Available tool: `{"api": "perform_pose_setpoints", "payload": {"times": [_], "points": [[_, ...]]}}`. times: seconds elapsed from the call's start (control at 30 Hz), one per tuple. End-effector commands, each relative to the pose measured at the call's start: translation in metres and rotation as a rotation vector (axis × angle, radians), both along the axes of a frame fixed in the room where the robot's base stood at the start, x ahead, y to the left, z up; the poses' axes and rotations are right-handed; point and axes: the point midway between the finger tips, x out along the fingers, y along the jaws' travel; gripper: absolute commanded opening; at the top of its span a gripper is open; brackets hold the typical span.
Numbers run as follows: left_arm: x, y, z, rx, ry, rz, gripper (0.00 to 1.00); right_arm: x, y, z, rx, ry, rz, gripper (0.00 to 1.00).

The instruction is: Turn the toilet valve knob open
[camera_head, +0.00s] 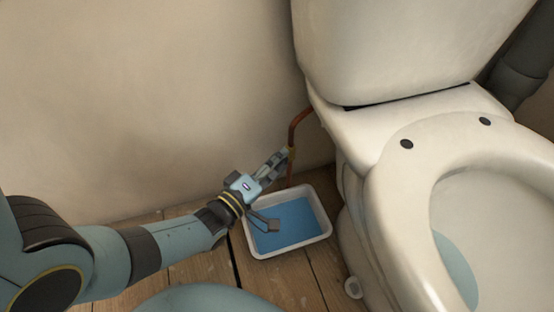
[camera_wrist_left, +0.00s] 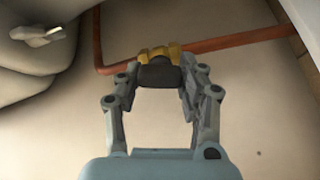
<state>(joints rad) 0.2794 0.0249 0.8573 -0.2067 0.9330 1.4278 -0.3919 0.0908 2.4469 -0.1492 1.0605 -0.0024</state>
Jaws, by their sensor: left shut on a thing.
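The valve knob (camera_wrist_left: 160,75) is dark and sits on a brass valve body (camera_wrist_left: 158,53) in the left wrist view. The valve is on a copper pipe (camera_wrist_left: 225,40), which also shows in the head view (camera_head: 297,122) running down beside the toilet. My left gripper (camera_head: 286,154) reaches the valve from the left and hides most of it in the head view. In the left wrist view the fingers of this gripper (camera_wrist_left: 160,78) are on both sides of the knob, shut on it. How far the knob is turned cannot be told. My right gripper is not in view.
The white toilet (camera_head: 400,190) stands close to the right of the valve. A white tray (camera_head: 327,217) with blue liquid lies on the wooden floor below my left gripper. The bare wall (camera_head: 150,100) is behind the pipe.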

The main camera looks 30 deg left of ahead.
Motion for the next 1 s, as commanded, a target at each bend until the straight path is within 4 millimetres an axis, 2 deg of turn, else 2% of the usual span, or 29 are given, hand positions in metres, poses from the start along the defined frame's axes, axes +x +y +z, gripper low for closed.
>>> {"api": "perform_pose_setpoints", "payload": {"times": [0.4,1.0], "points": [[-0.0002,0.0017,-0.0023,-0.243,0.044,0.001,0.07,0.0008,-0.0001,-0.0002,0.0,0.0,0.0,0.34],[-0.0005,0.0021,-0.0031,-0.304,0.056,0.003,0.07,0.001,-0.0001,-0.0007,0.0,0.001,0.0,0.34]]}}
